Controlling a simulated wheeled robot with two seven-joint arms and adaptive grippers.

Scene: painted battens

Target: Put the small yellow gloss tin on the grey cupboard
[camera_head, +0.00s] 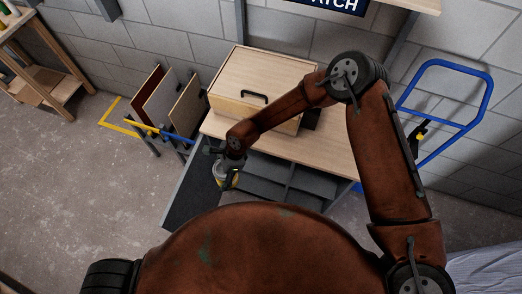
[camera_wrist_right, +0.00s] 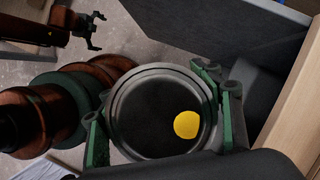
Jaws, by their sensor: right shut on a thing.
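The small tin (camera_head: 219,180) shows in the head view at the end of my right arm, largely covered by the gripper. In the right wrist view its round dark lid (camera_wrist_right: 140,115) with a yellow dot fills the middle. My right gripper (camera_wrist_right: 165,112) is shut on the tin, one green-padded finger at each side. A grey unit with a wooden top (camera_head: 330,160) and dark grey compartments (camera_head: 285,178) stands behind the tin; I cannot tell for sure that it is the grey cupboard. My left gripper (camera_wrist_right: 95,32) shows at the upper left of the wrist view, fingers apart and empty.
A wooden box with a black handle (camera_head: 255,80) takes up much of the wooden top. A dark grey panel (camera_head: 188,190) juts out at the unit's left. Upright boards (camera_head: 165,100) lean to the left, and a blue trolley (camera_head: 445,105) stands at the right.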

